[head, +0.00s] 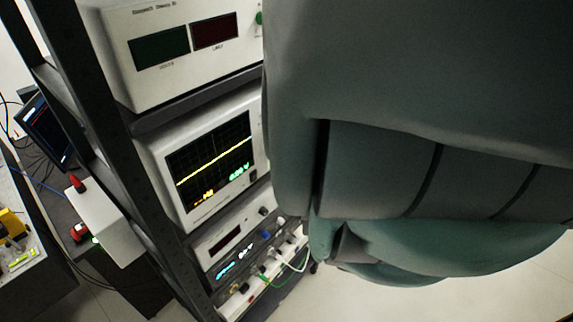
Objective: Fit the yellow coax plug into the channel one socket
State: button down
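My arm fills the right half of the head view and blocks much of the bench behind it. My gripper's fingertips do not show; they are hidden behind my own arm links or out of the picture. I cannot make out the yellow coax plug. The lowest instrument panel (236,303) in the rack has small connectors with green and white cables near it. I cannot tell which of its sockets is channel one, as the panel is small, slanted and partly covered.
A dark rack post (120,150) stands left of the stacked instruments. An oscilloscope (157,158) shows a yellow trace, below a white two-display unit (120,60). A green cable (275,284) and a white cable (300,268) hang at the lower panels. Pale floor shows at bottom right.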

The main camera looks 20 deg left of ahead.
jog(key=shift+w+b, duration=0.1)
jog(key=shift+b, duration=0.4)
dwell(0.4)
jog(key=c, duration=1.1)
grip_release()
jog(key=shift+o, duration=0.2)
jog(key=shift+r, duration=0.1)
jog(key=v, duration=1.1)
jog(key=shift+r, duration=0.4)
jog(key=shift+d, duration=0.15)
